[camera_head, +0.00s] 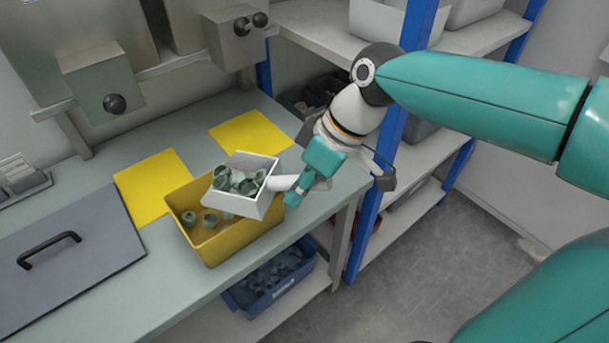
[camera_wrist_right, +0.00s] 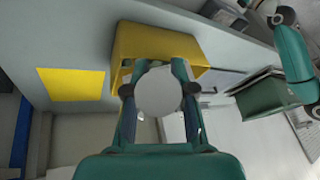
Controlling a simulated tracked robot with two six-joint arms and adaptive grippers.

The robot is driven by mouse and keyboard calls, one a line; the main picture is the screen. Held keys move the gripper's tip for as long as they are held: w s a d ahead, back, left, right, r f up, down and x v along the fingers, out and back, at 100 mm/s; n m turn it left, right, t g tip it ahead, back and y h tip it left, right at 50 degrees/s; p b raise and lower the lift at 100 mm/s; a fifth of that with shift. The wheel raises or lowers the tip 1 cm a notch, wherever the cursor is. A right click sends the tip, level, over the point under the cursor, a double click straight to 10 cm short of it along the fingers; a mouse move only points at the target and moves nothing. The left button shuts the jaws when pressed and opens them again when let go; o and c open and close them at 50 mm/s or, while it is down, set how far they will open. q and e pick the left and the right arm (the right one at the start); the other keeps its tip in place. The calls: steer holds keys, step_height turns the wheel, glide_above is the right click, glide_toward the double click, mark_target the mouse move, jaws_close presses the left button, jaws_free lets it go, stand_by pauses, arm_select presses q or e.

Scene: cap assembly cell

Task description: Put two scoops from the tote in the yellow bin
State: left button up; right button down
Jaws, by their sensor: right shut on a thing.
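The yellow bin (camera_head: 225,246) stands on the bench with several green caps (camera_head: 209,220) inside. A white scoop (camera_head: 256,206) is above it, tilted, and holds several green caps (camera_head: 240,182). My right gripper (camera_head: 298,184) is shut on the scoop's handle (camera_head: 280,183), at the bin's right. In the right wrist view the round white handle end (camera_wrist_right: 158,92) sits between the fingers, with the yellow bin (camera_wrist_right: 135,42) beyond. A blue tote (camera_head: 268,299) with dark pieces stands on the shelf below the bench. My left gripper is not seen.
Two yellow mats (camera_head: 250,131) lie flat on the bench, the other nearer the left (camera_head: 143,187). A grey lid with a black handle (camera_head: 50,247) lies at left. A blue rack post (camera_head: 366,232) stands close to my right arm. Machine housings (camera_head: 100,88) are at the back.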

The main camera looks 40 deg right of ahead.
steer(key=shift+w+a+r+m+g+h+p, duration=0.1)
steer(key=shift+w+a+r+g+h+p, duration=1)
steer(key=shift+p, duration=2.4)
steer(key=shift+w+d+r+m+g+h+p, duration=0.15)
steer(key=shift+w+r+g+p, duration=0.45)
steer(key=shift+r+p, duration=2.05)
steer(key=shift+w+a+r+m+g+h+p, duration=0.1)
steer(key=shift+w+a+r+g+h+p, duration=0.75)
steer(key=shift+p, duration=3.5)
steer(key=w+g+p, duration=0.1)
steer(key=w+a+r+g+h+p, duration=0.1)
steer(key=w+a+r+g+p, duration=0.1)
steer(key=shift+w+a+g+h, duration=0.2)
steer(key=shift+w+g+h, duration=0.1)
steer(key=shift+g+h, duration=0.1)
